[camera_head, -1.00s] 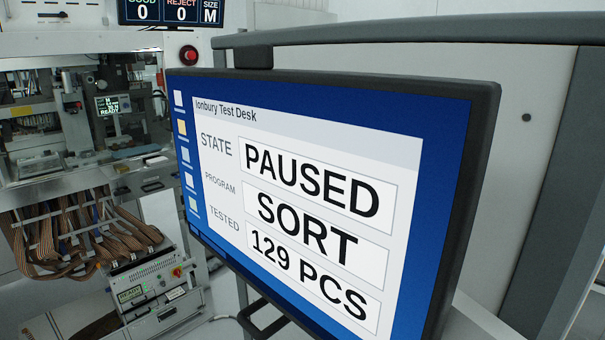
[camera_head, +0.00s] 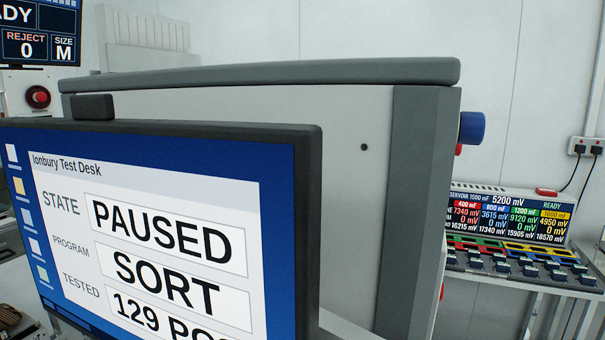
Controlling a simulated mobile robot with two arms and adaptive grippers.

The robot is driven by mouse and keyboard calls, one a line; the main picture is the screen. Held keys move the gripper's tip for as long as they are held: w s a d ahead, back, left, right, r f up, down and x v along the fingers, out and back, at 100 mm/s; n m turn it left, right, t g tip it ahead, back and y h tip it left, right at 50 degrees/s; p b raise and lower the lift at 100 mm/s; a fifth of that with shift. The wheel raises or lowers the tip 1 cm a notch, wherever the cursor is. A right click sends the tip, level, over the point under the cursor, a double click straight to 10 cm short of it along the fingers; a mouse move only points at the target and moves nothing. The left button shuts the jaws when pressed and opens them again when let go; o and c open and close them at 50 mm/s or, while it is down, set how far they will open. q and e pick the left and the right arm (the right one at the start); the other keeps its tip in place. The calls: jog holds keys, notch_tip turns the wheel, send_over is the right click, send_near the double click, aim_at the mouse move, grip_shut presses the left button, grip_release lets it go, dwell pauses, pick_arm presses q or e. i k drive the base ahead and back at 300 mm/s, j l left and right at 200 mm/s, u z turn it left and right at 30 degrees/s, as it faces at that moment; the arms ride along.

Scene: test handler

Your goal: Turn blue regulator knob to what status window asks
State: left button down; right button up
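The monitor (camera_head: 165,225) stands close in front at the left. Its window is titled "Ionbury Test Desk" and reads STATE PAUSED, PROGRAM SORT, TESTED 129, with the lower edge cut off. A blue round knob-like part (camera_head: 472,127) sticks out from the right side of the grey cabinet behind the monitor. I see it from the side, partly hidden by the cabinet edge. I cannot tell whether it is the regulator knob, and no marking or setting on it shows. Neither of my grippers is in the picture.
The grey cabinet (camera_head: 420,200) blocks the middle. A red button (camera_head: 38,97) sits at the far left below a REJECT 0, SIZE M display (camera_head: 38,30). At the right, a bench (camera_head: 480,277) carries a multicoloured readout panel (camera_head: 510,213). Wall sockets (camera_head: 586,147) hold plugged cables.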

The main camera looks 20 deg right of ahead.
aim_at(471, 130)
jog(key=k+l+z, duration=0.2)
jog(key=l+z, duration=0.15)
jog(key=z, duration=0.15)
jog(key=k+l+z, duration=0.1)
jog(key=l+z, duration=0.25)
jog(key=z, duration=0.15)
